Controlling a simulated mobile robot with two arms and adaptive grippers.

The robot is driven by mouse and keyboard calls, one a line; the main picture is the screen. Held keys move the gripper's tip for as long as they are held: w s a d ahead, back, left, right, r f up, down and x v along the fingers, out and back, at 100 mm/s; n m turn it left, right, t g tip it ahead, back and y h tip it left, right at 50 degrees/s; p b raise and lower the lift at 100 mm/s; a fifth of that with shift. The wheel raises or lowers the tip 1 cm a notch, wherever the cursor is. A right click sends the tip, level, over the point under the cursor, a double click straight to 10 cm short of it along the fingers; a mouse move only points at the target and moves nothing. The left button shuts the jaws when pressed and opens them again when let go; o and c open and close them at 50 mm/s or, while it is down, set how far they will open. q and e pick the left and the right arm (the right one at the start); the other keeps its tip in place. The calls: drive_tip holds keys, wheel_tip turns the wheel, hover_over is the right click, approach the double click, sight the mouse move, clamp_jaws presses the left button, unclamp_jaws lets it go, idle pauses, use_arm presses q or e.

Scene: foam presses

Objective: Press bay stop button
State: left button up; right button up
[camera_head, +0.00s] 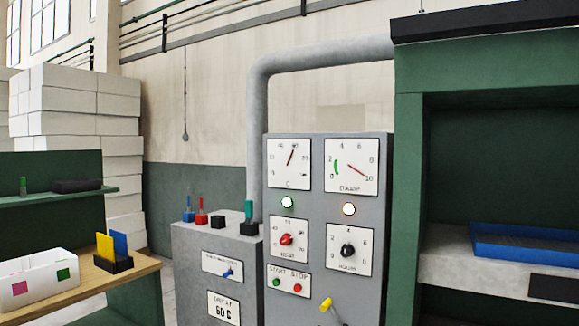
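A grey control cabinet (378,230) stands in the middle of the head view. Low on its front is a white plate (286,271) marked START and STOP. The small red button (297,288) sits under the STOP lettering. A small green button (276,282) sits to its left under START. I cannot tell whether either button is pressed in. Nothing covers the red button. Neither of my grippers shows in this view.
A yellow-handled lever (326,304) sticks out just right of the buttons. Above them are a red knob (286,239) and a black knob (347,250). A lower grey cabinet (190,262) adjoins on the left. A green bay with a blue tray (520,246) stands right.

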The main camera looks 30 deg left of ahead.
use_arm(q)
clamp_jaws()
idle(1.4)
